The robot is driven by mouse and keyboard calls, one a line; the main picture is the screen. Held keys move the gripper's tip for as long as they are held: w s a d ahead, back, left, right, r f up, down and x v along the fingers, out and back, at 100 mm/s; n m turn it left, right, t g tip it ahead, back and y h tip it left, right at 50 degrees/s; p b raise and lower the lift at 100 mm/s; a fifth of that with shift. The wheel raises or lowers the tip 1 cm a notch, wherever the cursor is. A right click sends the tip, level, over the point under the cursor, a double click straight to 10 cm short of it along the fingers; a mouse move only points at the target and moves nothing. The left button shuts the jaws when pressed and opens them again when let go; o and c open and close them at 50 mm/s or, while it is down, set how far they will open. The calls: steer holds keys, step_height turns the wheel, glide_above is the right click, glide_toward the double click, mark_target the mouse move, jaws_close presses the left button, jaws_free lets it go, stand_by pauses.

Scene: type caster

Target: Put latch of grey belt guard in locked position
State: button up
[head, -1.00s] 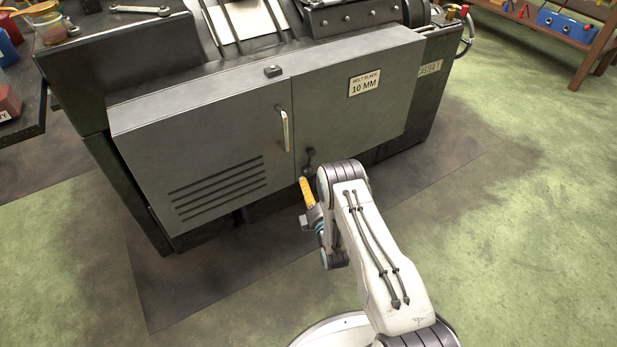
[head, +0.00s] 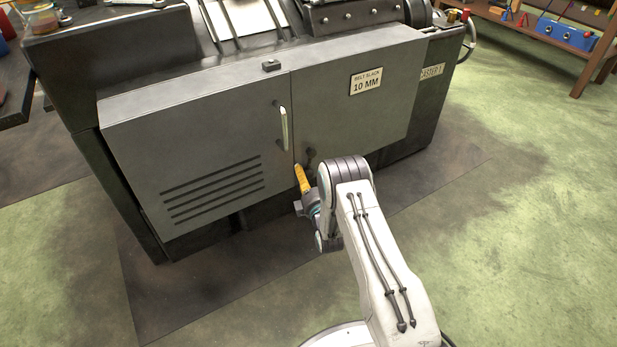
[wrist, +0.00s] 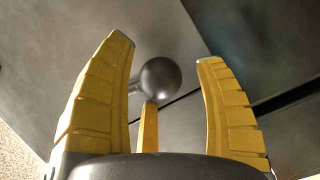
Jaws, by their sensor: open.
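The grey belt guard (head: 230,140) is a two-panel cover on the front of a dark machine. The latch (head: 311,153) is a small dark ball-ended knob low beside the seam between the panels. In the wrist view, the dark ball of the latch (wrist: 160,78) sits between the yellow fingers. My gripper (head: 299,168) is just below and left of the latch in the head view. It is open, and its fingers (wrist: 166,50) stand apart on both sides of the ball. Whether any finger touches it, I cannot tell. The latch's lever is mostly hidden.
A pale upright handle (head: 283,128) is on the left panel near the seam. A label plate (head: 366,81) reads "BELT SLACK 10 MM". A dark workbench (head: 15,95) stands at left, and a wooden shelf (head: 560,32) at far right. Floor in front and right is clear.

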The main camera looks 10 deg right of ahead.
steer(key=shift+c, duration=0.4)
steer(key=c, duration=1.2)
